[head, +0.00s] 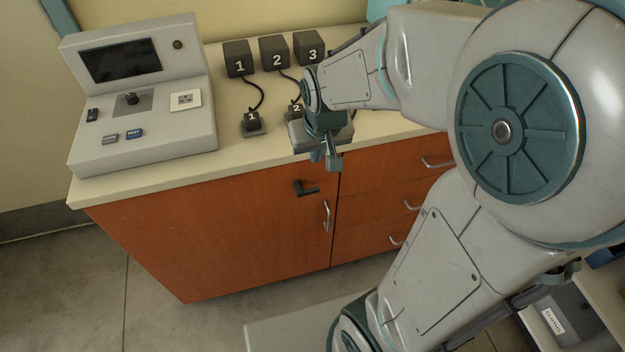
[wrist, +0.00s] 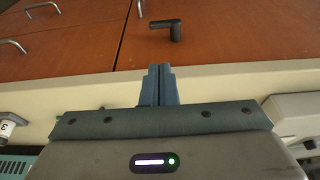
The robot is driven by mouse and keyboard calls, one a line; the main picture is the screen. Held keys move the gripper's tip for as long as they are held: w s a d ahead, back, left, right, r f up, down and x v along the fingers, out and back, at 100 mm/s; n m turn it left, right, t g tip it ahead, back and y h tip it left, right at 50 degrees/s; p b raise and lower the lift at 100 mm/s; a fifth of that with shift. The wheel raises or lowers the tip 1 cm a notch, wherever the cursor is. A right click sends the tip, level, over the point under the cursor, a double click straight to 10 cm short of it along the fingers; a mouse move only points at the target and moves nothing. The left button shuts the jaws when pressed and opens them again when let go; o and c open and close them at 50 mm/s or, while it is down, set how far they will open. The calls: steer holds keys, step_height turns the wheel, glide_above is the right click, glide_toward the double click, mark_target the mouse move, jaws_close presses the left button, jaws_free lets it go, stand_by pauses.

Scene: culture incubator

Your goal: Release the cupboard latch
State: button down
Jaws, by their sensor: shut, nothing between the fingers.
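The cupboard latch (head: 305,188) is a small dark L-shaped lever on the upper right of the orange-brown cupboard door (head: 220,235). In the head view its arm points to the right, roughly level. The latch also shows in the wrist view (wrist: 168,28), just beyond my fingertips and slightly to their right. My gripper (head: 332,162) is shut and empty, with its fingers pointing down in front of the counter edge, above and right of the latch. In the wrist view the fingers (wrist: 159,72) are together and apart from the latch.
A silver door handle (head: 326,216) is below and right of the latch. Drawers with handles (head: 437,163) are to the right. The counter (head: 190,168) holds a control console (head: 140,95), numbered black boxes (head: 274,52) and cabled plugs (head: 253,124). Floor in front of the door is clear.

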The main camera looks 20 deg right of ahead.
mark_target(312, 188)
steer(key=shift+f, duration=0.15)
steer(key=b+x, duration=0.1)
steer(key=x, duration=0.3)
steer(key=b+x, duration=0.1)
steer(key=x, duration=0.4)
steer(key=s+b+x, duration=0.1)
steer(key=x, duration=0.3)
steer(key=shift+f, duration=0.5)
